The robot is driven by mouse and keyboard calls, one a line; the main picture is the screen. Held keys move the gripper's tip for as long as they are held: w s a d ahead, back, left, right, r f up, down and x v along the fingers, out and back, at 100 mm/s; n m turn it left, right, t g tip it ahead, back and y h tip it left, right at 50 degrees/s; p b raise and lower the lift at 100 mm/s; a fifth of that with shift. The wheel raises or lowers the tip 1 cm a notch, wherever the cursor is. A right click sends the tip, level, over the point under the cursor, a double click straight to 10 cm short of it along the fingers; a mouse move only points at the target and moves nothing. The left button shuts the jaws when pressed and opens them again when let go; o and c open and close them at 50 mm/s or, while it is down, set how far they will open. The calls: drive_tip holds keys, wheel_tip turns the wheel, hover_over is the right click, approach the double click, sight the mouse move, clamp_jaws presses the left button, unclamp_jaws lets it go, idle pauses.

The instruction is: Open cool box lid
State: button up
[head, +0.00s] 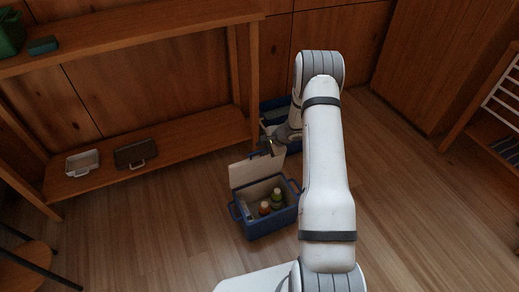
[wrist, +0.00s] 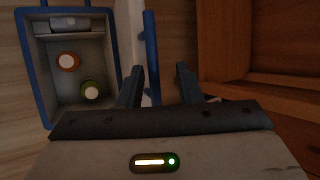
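The blue cool box (head: 268,222) stands on the floor in the head view, with its pale lid (head: 250,172) raised at the back. It is open in the wrist view too (wrist: 38,85). My gripper (head: 268,148) is beside the lid's upper edge. In the wrist view my gripper (wrist: 160,84) has its two fingers apart. The lid (wrist: 130,35) shows nearly edge-on, and a blue bar (wrist: 151,60) runs between the fingers. I cannot tell whether they touch it.
A blue crate (head: 270,108) stands on the floor behind the cool box, partly hidden by my arm. A wooden shelf unit (head: 180,135) at left holds a white tray (head: 83,163) and a dark case (head: 135,154) low down.

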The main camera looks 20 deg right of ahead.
drive_tip(key=v, duration=0.5)
drive_tip(key=shift+s+d+r+p, duration=0.1)
drive_tip(key=shift+r+p, duration=0.1)
drive_tip(key=shift+p, duration=0.2)
drive_tip(key=shift+r, duration=0.15)
drive_tip(key=s+a+r+n+g+p, duration=0.1)
drive_tip(key=s+a+r+n+p, duration=0.25)
drive_tip(key=r, duration=0.75)
drive_tip(key=s+a+r+n+g+p, duration=0.1)
drive_tip(key=s+a+r+n+p, duration=0.2)
drive_tip(key=r, duration=0.7)
drive_tip(key=s+a+r+n+p, duration=0.25)
drive_tip(key=s+r+p, duration=0.2)
drive_tip(key=r, duration=0.65)
drive_tip(key=s+r+n+h+p, duration=0.5)
drive_tip(key=s+r+p, duration=0.4)
drive_tip(key=s+r, duration=1.2)
drive_tip(key=shift+s+d+n+h+p, duration=0.15)
drive_tip(key=shift+s+n+h+p, duration=0.3)
drive_tip(key=shift+s, duration=0.5)
